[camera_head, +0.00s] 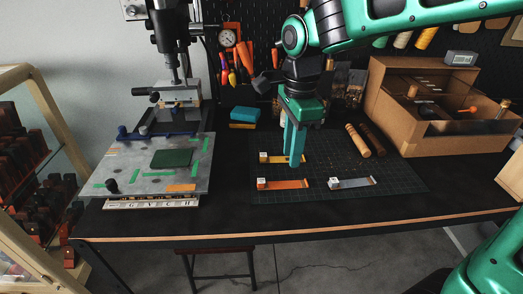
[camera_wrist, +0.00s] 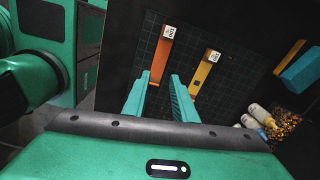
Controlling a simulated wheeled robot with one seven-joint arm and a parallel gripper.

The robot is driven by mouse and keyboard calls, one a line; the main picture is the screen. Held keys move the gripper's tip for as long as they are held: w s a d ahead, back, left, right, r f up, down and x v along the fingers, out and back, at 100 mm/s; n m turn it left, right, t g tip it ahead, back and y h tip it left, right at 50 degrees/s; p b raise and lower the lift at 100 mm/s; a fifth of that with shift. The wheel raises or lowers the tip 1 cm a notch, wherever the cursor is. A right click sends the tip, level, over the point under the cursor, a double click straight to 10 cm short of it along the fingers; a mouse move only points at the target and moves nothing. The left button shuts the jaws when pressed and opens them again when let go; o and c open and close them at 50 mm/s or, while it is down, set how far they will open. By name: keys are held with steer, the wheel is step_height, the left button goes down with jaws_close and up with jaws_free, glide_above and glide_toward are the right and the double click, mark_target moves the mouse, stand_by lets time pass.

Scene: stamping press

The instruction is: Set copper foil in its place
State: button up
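The copper foil is an orange strip (camera_head: 287,184) lying flat on the dark cutting mat (camera_head: 395,172), with a small white tag at its left end. In the wrist view the copper strip (camera_wrist: 161,60) lies beyond my fingertips, its near end close to the left finger. My gripper (camera_head: 296,163) points down over the mat, behind the copper strip and by the yellow strip's right end. Its two fingers are apart with nothing between them, as the wrist view also shows (camera_wrist: 164,80). I cannot tell the fingertips' exact height above the mat.
A yellow strip (camera_head: 273,158) and a silver strip (camera_head: 352,183) with white tags also lie on the mat. Left stands a press (camera_head: 178,92) and a grey plate (camera_head: 130,160) with a green pad (camera_head: 171,158) and an orange patch (camera_head: 181,187). A cardboard box (camera_head: 405,135) is right.

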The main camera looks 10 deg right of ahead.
steer(key=m, duration=0.2)
glide_above(261, 180)
steer(key=shift+s+d+f, duration=0.1)
steer(key=shift+d+f, duration=0.05)
steer(key=shift+d, duration=0.05)
steer(key=shift+a+f, duration=0.1)
steer(key=shift+f, duration=3.7)
jaws_close()
steer(key=shift+r, duration=0.1)
steer(key=shift+r, duration=1.9)
steer(key=shift+r, duration=0.1)
